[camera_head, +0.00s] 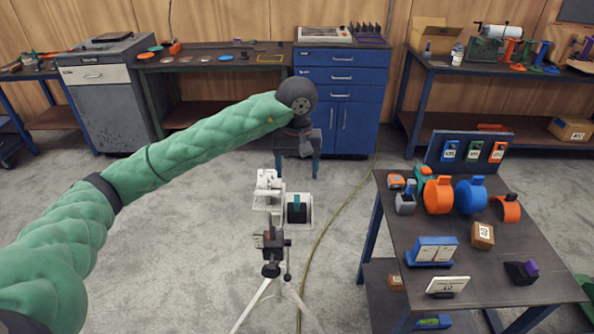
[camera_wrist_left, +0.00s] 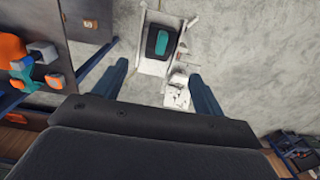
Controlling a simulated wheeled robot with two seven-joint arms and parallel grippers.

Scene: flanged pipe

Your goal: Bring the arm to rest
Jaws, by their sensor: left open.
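My left arm, in a green padded sleeve, reaches from the left to the middle of the head view. My left gripper (camera_head: 305,148) is at its end, in the air above and behind the tripod stand. In the left wrist view my left gripper (camera_wrist_left: 158,72) has its two fingers wide apart with nothing held between them. Below it is a white fixture (camera_head: 268,186) on a tripod, with a dark block with a green top (camera_head: 296,208) on its plate. The block also shows in the left wrist view (camera_wrist_left: 162,42). My right gripper is out of view.
A dark table (camera_head: 500,275) at the right holds orange and blue flanged parts, boxes and a blue panel. A blue cabinet (camera_head: 342,100) and workbenches line the back wall. A yellow cable (camera_head: 335,220) crosses the grey floor. The floor left of the tripod is clear.

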